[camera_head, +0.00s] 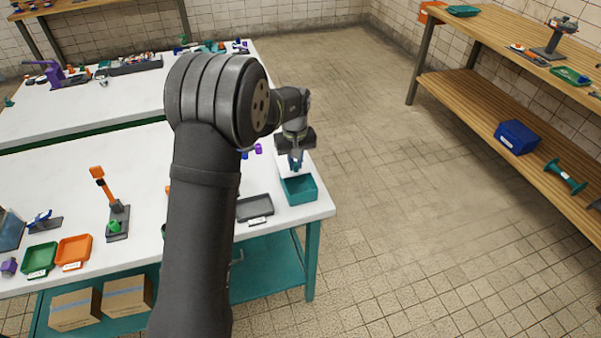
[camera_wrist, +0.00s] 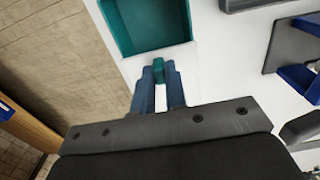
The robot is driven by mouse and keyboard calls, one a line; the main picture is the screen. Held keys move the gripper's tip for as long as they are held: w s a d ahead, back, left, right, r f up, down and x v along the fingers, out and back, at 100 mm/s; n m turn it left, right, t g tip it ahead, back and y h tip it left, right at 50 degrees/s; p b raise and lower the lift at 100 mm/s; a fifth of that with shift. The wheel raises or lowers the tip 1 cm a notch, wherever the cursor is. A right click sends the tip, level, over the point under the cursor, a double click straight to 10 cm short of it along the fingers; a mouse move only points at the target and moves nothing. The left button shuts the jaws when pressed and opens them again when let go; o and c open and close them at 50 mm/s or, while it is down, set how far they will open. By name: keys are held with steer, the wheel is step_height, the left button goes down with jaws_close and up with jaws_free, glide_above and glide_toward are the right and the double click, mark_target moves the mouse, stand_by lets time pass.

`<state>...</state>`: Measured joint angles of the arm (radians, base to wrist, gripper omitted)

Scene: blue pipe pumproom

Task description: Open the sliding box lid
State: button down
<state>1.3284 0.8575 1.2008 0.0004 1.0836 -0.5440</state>
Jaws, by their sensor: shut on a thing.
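A teal box (camera_head: 300,189) stands at the right front corner of the white table. Its open inside shows, also in the wrist view (camera_wrist: 150,26). My gripper (camera_head: 295,162) is just behind the box, pointing down. In the wrist view my gripper (camera_wrist: 159,76) has its blue fingers shut on a small teal block (camera_wrist: 158,67), close beside the box's rim. The block looks like a lid handle. The lid panel under it cannot be told apart from the white surface.
A grey tray (camera_head: 254,208) with a label sits left of the box. Grey and blue parts (camera_wrist: 296,75) show at the right of the wrist view. The table edge drops to open floor (camera_head: 400,200) at the right. A wooden shelf (camera_head: 500,115) stands beyond.

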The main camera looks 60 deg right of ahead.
steer(key=shift+w+d, duration=0.75)
steer(key=shift+w, duration=0.05)
steer(key=c, duration=1.4)
jaws_free()
steer(key=shift+c, duration=0.2)
step_height(320, 180, up, 17)
steer(key=shift+r, duration=0.2)
steer(key=shift+f, duration=0.15)
